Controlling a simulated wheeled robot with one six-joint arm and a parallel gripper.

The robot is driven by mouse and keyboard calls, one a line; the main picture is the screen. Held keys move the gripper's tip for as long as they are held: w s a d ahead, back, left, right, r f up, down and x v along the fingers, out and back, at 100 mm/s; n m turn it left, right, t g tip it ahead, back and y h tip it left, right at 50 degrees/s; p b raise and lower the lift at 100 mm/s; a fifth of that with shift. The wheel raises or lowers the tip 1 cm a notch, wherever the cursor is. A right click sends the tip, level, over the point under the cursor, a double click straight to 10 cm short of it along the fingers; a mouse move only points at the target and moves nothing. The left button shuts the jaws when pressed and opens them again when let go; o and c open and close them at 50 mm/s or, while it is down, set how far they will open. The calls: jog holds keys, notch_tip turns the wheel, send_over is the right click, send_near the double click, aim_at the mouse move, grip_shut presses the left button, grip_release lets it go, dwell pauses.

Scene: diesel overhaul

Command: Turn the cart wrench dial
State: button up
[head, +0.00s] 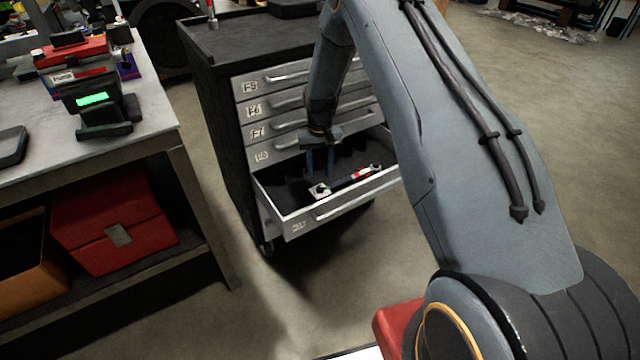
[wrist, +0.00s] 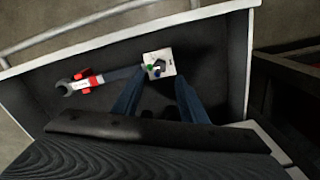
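The cart wrench (head: 362,175) lies in the open lower drawer (head: 290,226) of the tool cart. It has a grey open-ended jaw, a red and white section and a dark handle; it also shows in the wrist view (wrist: 95,80). At the handle's end is a white square plate (wrist: 168,58) bearing the small dark dial (wrist: 158,68) with green and blue marks. My gripper (head: 320,172) points down into the drawer. Its two blue fingers are apart, with the tips near the plate's near edge (wrist: 160,80).
The dark cart (head: 215,130) has several shut drawers above the open one. At left stands a workbench (head: 165,120) with a device with a green screen (head: 92,99) and a red box (head: 110,225) below. Floor is clear between bench and cart.

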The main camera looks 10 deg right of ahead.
aim_at(320, 187)
jog(key=shift+f+p, duration=0.45)
jog(key=shift+f, duration=3.1)
grip_shut()
jog(key=m+b, duration=0.3)
jog(key=m, duration=0.2)
jog(key=m+b, duration=0.2)
jog(key=m, duration=0.4)
jog(key=shift+m, duration=0.3)
